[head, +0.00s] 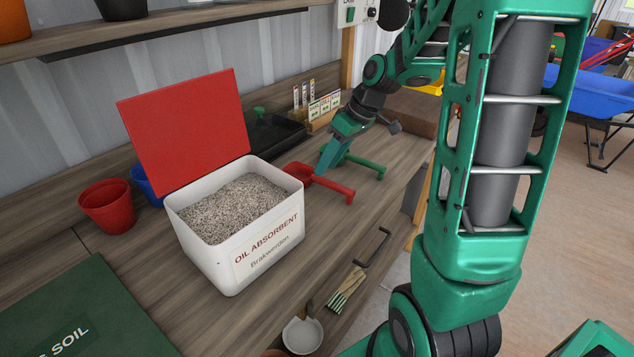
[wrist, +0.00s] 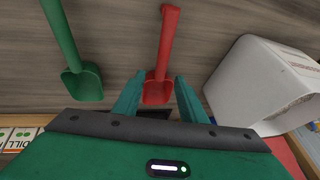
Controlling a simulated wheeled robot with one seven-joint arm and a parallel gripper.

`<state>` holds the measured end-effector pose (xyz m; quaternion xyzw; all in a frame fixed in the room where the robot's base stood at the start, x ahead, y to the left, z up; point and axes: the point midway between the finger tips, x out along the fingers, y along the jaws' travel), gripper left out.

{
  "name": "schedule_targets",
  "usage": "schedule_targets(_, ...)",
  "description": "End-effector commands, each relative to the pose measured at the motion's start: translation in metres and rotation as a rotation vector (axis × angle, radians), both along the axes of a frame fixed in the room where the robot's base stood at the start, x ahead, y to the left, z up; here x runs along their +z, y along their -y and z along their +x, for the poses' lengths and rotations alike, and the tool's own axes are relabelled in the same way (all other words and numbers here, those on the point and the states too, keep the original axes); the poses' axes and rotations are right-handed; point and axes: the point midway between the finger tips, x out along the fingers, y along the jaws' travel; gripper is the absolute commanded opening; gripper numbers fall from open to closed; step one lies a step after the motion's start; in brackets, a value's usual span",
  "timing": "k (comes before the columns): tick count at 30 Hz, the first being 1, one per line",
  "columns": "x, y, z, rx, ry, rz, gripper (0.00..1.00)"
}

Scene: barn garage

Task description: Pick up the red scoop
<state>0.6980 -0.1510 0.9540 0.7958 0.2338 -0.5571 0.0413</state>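The red scoop (head: 335,188) lies on the wooden workbench just right of the white oil absorbent bin, its handle pointing toward the bench's front edge. In the wrist view the red scoop (wrist: 164,50) has its bowl between the two fingertips and its handle extending toward the top. My gripper (wrist: 160,80) is open, one finger on each side of the bowl. In the head view my gripper (head: 325,163) points down beside the scoop, and its fingers partly cover the bowl. I cannot tell whether the fingers touch it.
A green scoop (head: 366,163) lies close by behind the red one. The white bin (head: 285,236) of granules, with its red lid (head: 187,130) open, stands to the left. A dark tray (head: 275,135) and seed packets (head: 324,106) are behind.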

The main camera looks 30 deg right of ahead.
Motion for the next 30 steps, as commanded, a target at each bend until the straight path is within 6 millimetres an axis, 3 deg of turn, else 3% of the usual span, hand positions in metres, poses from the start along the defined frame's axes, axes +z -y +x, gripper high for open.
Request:
schedule_targets(9, -0.038, -0.013, 0.01, 0.0, -0.004, 0.001, 0.38)
schedule_targets(19, -0.043, -0.015, 0.011, -0.001, -0.001, 0.0, 0.38)
schedule_targets(24, -0.043, -0.015, 0.011, -0.001, -0.001, 0.0, 0.0)
schedule_targets(30, -0.043, -0.014, 0.011, -0.001, -0.001, 0.0, 0.0)
